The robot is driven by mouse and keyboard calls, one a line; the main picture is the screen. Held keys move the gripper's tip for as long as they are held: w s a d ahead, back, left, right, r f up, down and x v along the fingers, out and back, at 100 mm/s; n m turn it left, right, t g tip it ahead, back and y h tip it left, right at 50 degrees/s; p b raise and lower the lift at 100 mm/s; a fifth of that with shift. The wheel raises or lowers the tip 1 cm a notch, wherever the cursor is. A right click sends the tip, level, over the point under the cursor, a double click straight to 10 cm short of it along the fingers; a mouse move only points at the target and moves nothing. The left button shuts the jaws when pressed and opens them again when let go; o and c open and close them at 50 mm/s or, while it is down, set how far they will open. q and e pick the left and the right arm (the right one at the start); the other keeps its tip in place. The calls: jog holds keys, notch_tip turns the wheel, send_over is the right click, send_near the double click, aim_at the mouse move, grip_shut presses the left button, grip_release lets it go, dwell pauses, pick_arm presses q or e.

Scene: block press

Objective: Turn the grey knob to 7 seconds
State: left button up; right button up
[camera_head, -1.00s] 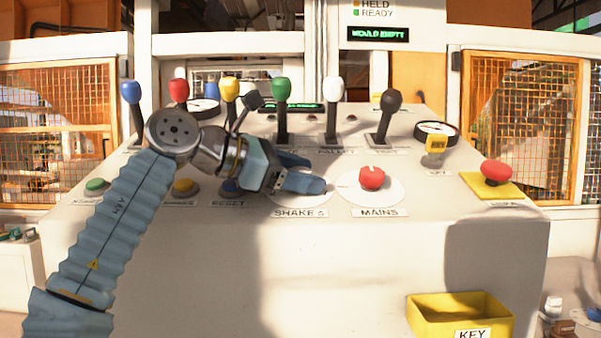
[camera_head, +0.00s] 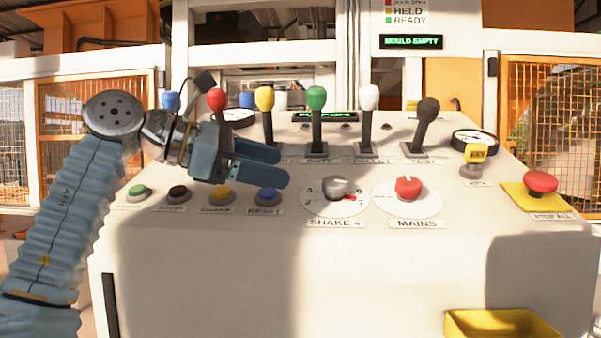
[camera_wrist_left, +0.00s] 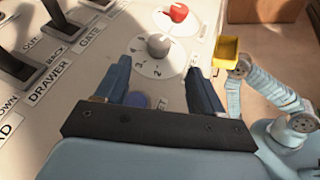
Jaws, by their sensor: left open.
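The grey knob (camera_head: 340,187) sits on a white numbered dial (camera_head: 318,206) above the label SHAKE s. A red pointer mark on the dial lies at the lower right, beside the 7. My left gripper (camera_head: 284,166) is open and empty, to the left of the knob and apart from it. In the left wrist view the grey knob (camera_wrist_left: 159,46) shows beyond the open fingertips (camera_wrist_left: 160,66), with nothing between them. In that view my right arm shows at the right, but its fingers cannot be made out.
The red MAINS knob (camera_head: 408,188) is just right of the dial. A row of levers, including a green one (camera_head: 317,98), stands behind. Several push buttons, including the blue RESET (camera_head: 268,196), lie left.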

pick_arm(q)
jog(key=shift+v, duration=0.8)
jog(key=shift+w, duration=0.1)
